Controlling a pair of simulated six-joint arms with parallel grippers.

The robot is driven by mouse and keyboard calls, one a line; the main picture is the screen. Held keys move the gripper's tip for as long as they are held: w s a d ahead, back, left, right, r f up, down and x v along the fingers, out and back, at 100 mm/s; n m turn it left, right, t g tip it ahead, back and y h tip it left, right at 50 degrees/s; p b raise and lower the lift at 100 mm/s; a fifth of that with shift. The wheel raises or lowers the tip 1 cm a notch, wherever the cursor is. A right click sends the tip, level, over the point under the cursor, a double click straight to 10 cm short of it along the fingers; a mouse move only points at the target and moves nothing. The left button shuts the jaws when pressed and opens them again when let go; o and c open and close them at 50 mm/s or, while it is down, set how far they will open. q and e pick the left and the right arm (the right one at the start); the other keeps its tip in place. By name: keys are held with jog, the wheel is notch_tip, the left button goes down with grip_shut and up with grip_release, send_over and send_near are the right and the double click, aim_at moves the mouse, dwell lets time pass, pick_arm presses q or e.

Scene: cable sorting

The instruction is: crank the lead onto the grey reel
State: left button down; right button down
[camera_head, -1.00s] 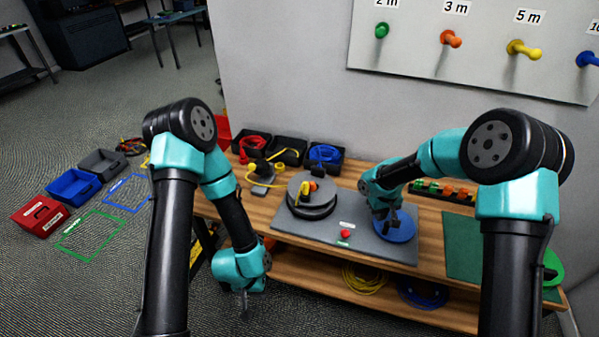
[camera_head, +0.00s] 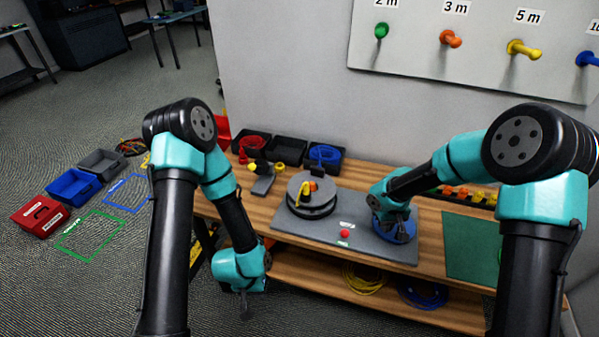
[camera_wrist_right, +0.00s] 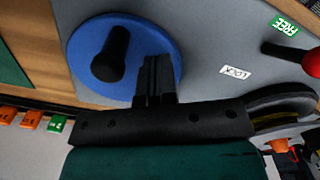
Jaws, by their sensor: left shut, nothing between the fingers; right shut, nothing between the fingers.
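The grey reel (camera_head: 312,208) sits on a grey board (camera_head: 330,230) on the bench, with the yellow lead (camera_head: 304,192) showing on its near side and an orange part on top. The blue crank disc (camera_head: 407,233) is at the board's right end; in the right wrist view the disc (camera_wrist_right: 165,40) carries an upright black handle (camera_wrist_right: 111,55). My right gripper (camera_wrist_right: 155,72) is shut and empty over the disc, beside the handle and apart from it. In the head view my arm hides the handle. My left gripper (camera_head: 244,305) is shut and empty, hanging low before the bench.
A small grey stand (camera_head: 263,184) is left of the reel. Black bins with coloured cables line the back. A green mat (camera_head: 470,245) lies at right. Cable coils (camera_head: 365,279) lie on the lower shelf.

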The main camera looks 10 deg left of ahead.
notch_tip(320, 180, up, 7)
dwell(0.9)
jog(key=shift+w, duration=0.1)
dwell(0.4)
